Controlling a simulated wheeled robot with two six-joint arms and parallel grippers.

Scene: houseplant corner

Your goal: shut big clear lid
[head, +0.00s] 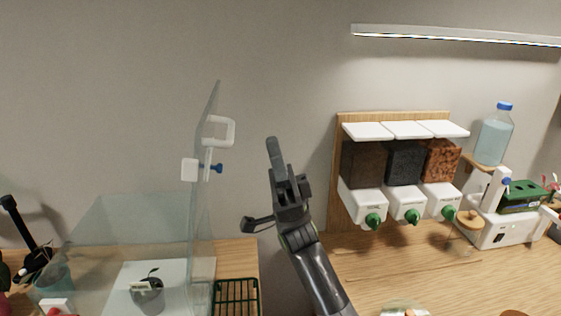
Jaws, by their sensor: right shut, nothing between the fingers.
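The big clear lid (204,215) stands raised, nearly upright, at the right side of a clear box (115,225). A white handle (232,131) sits on the lid, with a white block and blue knob (190,170) below it. Inside the box, a small grey pot with a seedling (148,296) shows through the clear wall. My right gripper (276,155) is shut and empty, pointing up, to the right of the lid and handle and apart from them in the picture.
A wall board carries three dispensers with green knobs (411,216) at the right. A water bottle (494,137) and a white device (500,235) stand farther right. A green wire rack (237,296) lies beside the box. Bare wooden counter (385,270) shows below the dispensers.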

